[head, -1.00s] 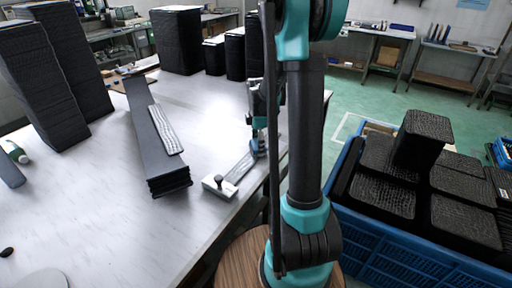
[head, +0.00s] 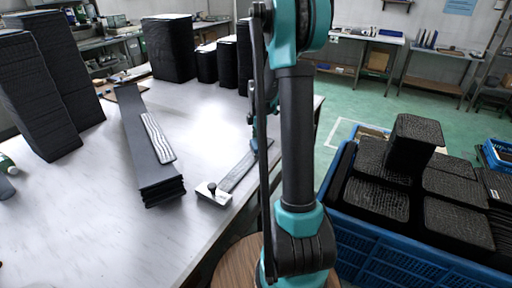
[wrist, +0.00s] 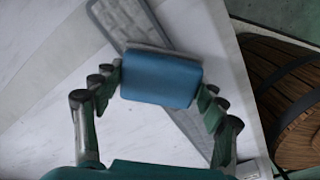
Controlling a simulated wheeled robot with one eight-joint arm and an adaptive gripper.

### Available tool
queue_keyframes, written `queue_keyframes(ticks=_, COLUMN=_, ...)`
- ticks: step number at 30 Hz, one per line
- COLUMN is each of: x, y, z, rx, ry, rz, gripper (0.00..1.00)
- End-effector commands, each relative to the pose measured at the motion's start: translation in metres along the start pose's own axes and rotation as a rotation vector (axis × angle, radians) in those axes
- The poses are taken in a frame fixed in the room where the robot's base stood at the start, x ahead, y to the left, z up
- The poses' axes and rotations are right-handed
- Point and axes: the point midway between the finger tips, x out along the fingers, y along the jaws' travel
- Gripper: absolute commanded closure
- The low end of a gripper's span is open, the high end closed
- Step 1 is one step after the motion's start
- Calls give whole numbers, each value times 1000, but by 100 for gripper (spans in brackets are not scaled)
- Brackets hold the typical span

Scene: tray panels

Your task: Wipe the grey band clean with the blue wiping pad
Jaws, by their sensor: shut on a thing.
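My gripper (wrist: 160,85) is shut on the blue wiping pad (wrist: 160,78), with its fingers at the pad's two sides in the wrist view. The pad lies over the grey band (wrist: 188,122), which runs diagonally beneath it. The upper-left stretch of the band shows pale mottled marks; the lower-right stretch looks more even. In the head view, the band (head: 236,172) runs from a white block with a dark knob (head: 213,193) toward my gripper, near the table's right edge. My arm partly hides the gripper there. I cannot tell whether the pad touches the band.
A stack of dark strips (head: 150,160) with a pale ridged strip (head: 158,139) lies left on the white table (head: 90,230). Tall black stacks (head: 168,48) stand at the back and left. A blue crate of black panels (head: 400,262) is right of my arm. The table's front is mostly clear.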

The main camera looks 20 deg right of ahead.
Motion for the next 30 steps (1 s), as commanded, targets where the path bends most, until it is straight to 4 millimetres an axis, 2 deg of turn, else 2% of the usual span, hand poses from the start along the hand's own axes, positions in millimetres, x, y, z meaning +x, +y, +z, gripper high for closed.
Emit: queue_keyframes(ticks=30, x=1, y=38, z=38, rx=1, ry=0, rz=0, gripper=51)
